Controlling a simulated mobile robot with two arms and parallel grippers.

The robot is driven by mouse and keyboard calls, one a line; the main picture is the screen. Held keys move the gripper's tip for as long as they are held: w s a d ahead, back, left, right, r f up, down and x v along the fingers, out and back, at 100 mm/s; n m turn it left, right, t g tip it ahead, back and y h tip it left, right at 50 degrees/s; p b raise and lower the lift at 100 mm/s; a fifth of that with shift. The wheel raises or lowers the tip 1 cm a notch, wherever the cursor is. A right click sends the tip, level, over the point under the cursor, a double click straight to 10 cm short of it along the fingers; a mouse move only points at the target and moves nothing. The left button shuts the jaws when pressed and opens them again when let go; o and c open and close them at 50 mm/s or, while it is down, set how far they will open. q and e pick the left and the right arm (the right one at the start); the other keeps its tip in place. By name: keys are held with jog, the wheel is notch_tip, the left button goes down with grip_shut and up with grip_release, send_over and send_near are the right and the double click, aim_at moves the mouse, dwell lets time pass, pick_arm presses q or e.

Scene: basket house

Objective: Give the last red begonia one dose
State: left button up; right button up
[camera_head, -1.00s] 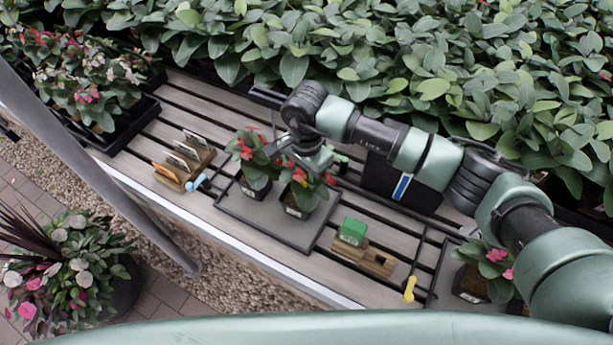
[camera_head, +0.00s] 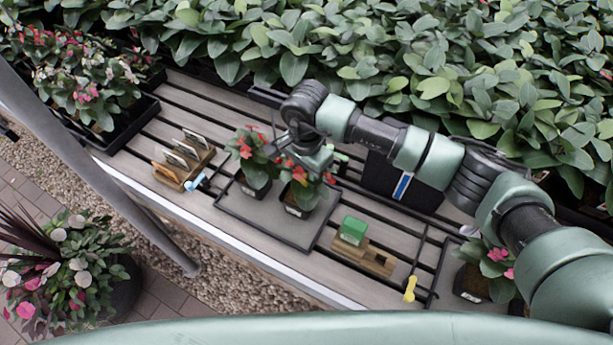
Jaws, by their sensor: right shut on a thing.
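Two red begonias in dark pots stand on a grey tray (camera_head: 240,207) on the slatted bench. The left begonia (camera_head: 246,150) and the right begonia (camera_head: 298,197) both carry white labels on their pots. My right gripper (camera_head: 300,165) is over the right begonia, close above its leaves and flowers. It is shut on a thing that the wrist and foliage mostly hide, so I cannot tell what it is. A small green piece (camera_head: 340,157) shows just right of the gripper. My left gripper is not in view.
A wooden rack with upright cards (camera_head: 183,160) and a blue-handled item (camera_head: 198,183) stand left of the tray. A wooden holder (camera_head: 377,262) with a green block (camera_head: 353,231) and a yellow item (camera_head: 409,289) are at right. A pink-flowered pot (camera_head: 472,285) stands farther right.

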jog(key=shift+s+f+b, duration=0.2)
jog(key=shift+f+b, duration=0.05)
jog(key=shift+b, duration=0.1)
dwell(1.1)
jog(key=shift+w+r+p, duration=0.2)
jog(key=shift+r+p, duration=0.25)
jog(key=shift+r, duration=0.5)
jog(key=shift+r+p, duration=0.8)
jog(key=shift+r, duration=1.95)
